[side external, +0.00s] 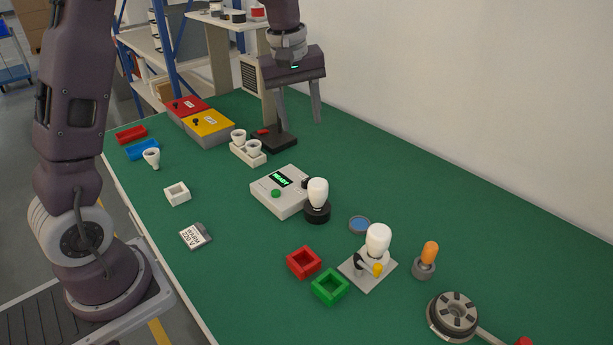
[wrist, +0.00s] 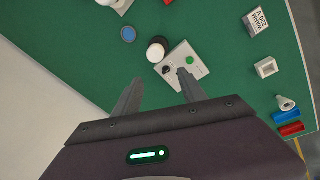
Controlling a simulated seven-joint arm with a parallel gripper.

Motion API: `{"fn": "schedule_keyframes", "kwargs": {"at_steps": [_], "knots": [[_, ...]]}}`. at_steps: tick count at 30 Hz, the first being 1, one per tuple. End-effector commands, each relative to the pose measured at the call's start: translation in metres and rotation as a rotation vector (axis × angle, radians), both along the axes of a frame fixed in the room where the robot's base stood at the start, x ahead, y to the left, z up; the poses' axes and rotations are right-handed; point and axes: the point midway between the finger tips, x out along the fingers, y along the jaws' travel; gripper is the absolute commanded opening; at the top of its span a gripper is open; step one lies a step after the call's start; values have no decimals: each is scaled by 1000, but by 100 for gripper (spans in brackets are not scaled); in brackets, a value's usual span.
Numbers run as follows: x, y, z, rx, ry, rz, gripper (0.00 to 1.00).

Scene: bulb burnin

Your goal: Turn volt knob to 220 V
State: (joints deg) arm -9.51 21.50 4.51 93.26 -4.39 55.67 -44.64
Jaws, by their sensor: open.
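The grey tester box (side external: 284,204) stands mid-table with a green-lit screen (side external: 281,180) and a green button (side external: 275,193). A small dark knob (side external: 306,183) shows at its right side, partly hidden by a white bulb (side external: 317,192) standing in a black socket (side external: 316,213). In the wrist view the box (wrist: 181,57) has a dark knob (wrist: 166,70) beside the bulb. The knob's setting is too small to read. My gripper (side external: 300,119) is open and empty, raised above the table behind the box. In the wrist view the fingertips (wrist: 160,80) straddle the knob's direction, apart from it.
A card (side external: 195,235) reads "WARM 220 V". Red (side external: 304,262) and green (side external: 330,287) trays, a bulb stand (side external: 368,274) and a blue disc (side external: 359,225) lie in front. A wall borders the right.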

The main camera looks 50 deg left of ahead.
Motion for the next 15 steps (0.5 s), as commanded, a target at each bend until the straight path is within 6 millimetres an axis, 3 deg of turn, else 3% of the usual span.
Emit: {"fn": "schedule_keyframes", "kwargs": {"at_steps": [1,3,6,9,15], "knots": [[24,17,-33,-15,45,104,49],[50,37,-77,-34,91,251,49],[71,58,-129,-44,136,405,49],[79,69,-160,-49,161,490,49],[80,72,-194,-52,172,521,49]]}}
